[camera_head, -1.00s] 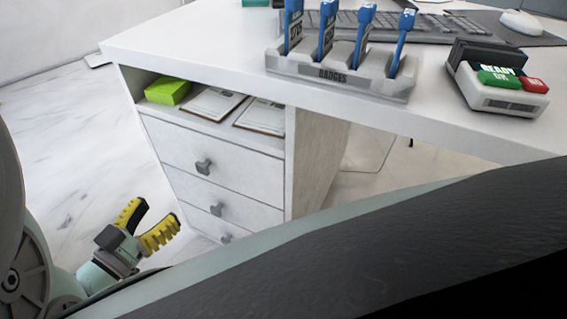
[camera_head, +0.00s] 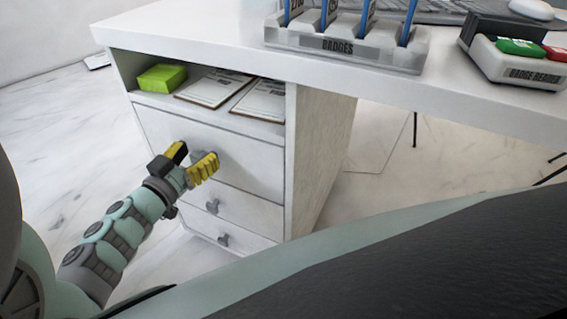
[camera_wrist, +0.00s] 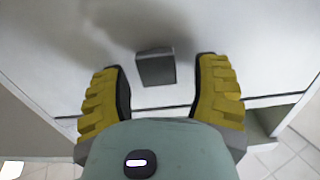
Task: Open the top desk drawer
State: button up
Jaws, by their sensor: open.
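The white desk's drawer unit has several drawers, and the top drawer (camera_head: 245,160) looks shut below an open shelf. My gripper (camera_head: 190,162) is in front of the top drawer in the head view and hides its knob there. In the wrist view the grey knob (camera_wrist: 155,66) shows on the drawer front, between my two yellow fingers and a little ahead of their tips. My gripper (camera_wrist: 160,85) is open, with a gap on each side of the knob. I see no contact with it.
Two lower drawers have grey knobs, such as the middle knob (camera_head: 212,206). The shelf holds a green box (camera_head: 162,78) and clipboards (camera_head: 214,88). A badge rack (camera_head: 345,50) and a badge reader (camera_head: 515,62) stand on the desktop (camera_head: 190,38).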

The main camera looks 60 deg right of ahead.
jog(key=shift+s, duration=0.1)
jog(key=shift+c, duration=0.4)
jog(key=shift+a, duration=0.1)
grip_shut()
